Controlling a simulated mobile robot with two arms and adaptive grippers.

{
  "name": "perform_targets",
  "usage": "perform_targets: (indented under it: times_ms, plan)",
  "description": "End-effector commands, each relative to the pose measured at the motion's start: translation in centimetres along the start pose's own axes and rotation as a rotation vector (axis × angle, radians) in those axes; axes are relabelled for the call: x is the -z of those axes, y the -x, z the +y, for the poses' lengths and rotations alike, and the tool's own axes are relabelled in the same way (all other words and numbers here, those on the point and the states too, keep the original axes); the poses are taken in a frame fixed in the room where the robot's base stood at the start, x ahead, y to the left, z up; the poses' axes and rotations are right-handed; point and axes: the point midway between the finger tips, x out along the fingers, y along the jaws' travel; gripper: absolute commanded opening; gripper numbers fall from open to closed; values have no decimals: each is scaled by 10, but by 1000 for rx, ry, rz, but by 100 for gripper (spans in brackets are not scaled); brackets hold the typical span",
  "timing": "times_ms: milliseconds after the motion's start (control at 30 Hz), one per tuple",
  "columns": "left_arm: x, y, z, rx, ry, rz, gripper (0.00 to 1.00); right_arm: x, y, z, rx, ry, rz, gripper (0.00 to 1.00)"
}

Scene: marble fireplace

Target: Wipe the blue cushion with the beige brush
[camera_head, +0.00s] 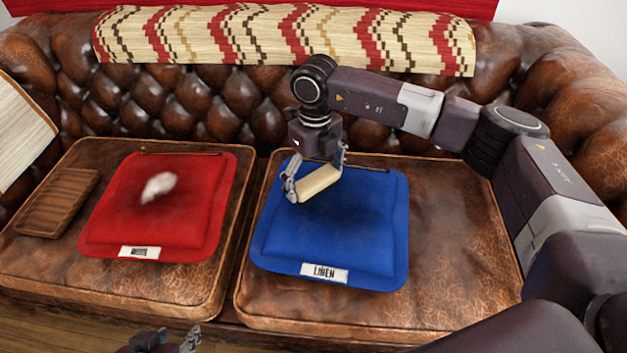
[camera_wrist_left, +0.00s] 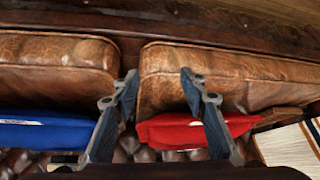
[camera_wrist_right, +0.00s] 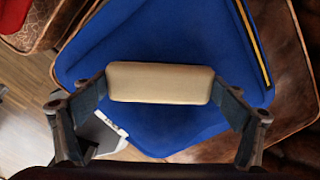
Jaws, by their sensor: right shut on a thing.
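The blue cushion (camera_head: 340,235) lies on the right seat of the leather sofa, with a white "LINEN" label at its front edge. My right gripper (camera_head: 316,186) is over the cushion's upper left part, shut on the beige brush (camera_head: 319,183). In the right wrist view the brush (camera_wrist_right: 160,83) spans between the two fingers, above the blue fabric (camera_wrist_right: 170,35); whether it touches the cloth is hard to tell. My left gripper (camera_wrist_left: 160,95) is open and empty in front of the sofa. Its fingertips show at the bottom of the head view (camera_head: 170,340).
A red cushion (camera_head: 200,205) with a white fluffy patch (camera_head: 159,186) lies on the left seat. A brown ribbed tray (camera_head: 58,203) sits left of it. A patterned throw (camera_head: 285,38) covers the backrest. The right seat's right side (camera_head: 450,240) is bare.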

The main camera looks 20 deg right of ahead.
Motion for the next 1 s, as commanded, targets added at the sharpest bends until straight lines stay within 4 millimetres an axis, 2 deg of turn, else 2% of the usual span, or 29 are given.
perform_targets:
  times_ms: [33,833,1000]
  plan:
    - [-4,2,-1,2,0,-17,40,-2,12,0,0,1,-9,67]
    - [-70,23,-7,14,8,-282,40,-2,26,-5,0,0,-6,67]
    - [-61,34,-8,14,8,-279,40,-2,46,-10,1,-1,-7,67]
